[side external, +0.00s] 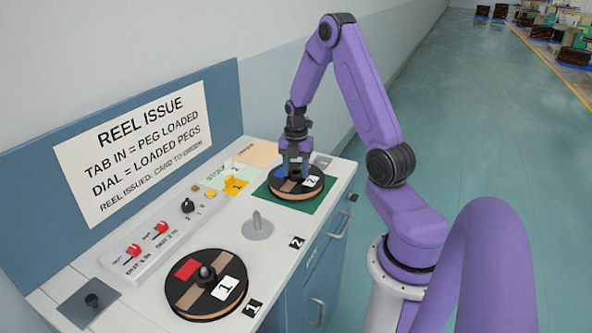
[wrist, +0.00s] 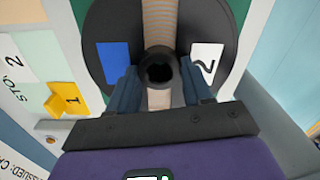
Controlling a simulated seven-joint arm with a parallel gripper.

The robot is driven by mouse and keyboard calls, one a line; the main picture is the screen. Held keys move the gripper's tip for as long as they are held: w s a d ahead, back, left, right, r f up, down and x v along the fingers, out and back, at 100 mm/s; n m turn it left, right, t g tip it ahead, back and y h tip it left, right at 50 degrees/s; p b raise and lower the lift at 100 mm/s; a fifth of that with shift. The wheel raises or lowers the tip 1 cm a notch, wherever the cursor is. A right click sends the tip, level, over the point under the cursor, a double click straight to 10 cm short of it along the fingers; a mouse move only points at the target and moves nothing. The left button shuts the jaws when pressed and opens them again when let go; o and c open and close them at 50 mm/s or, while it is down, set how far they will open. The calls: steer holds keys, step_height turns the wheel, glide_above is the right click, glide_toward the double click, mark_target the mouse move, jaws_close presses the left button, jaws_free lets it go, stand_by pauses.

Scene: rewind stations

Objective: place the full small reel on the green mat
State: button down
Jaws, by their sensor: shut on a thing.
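The reel labelled 2 (side external: 313,192) has black flanges, a tan winding, a blue patch and a white card. It is level at the green mat (side external: 300,209), over its middle. I cannot tell whether it rests fully on the mat or is just above it. My gripper (side external: 292,176) points straight down and is shut on its central hub. In the wrist view the fingers (wrist: 160,88) stand either side of the dark hub (wrist: 159,68) of the reel (wrist: 108,28). Green mat (wrist: 240,22) shows beside the flange.
A second reel labelled 1 (side external: 188,300), with a red patch, sits at the front of the bench. A bare grey peg (side external: 257,226) stands between the reels. A switch panel (side external: 165,240) and a yellow tag marked 1 (side external: 234,186) lie along the back.

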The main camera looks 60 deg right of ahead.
steer(key=shift+f, duration=0.25)
steer(key=shift+c, duration=2.4)
jaws_free()
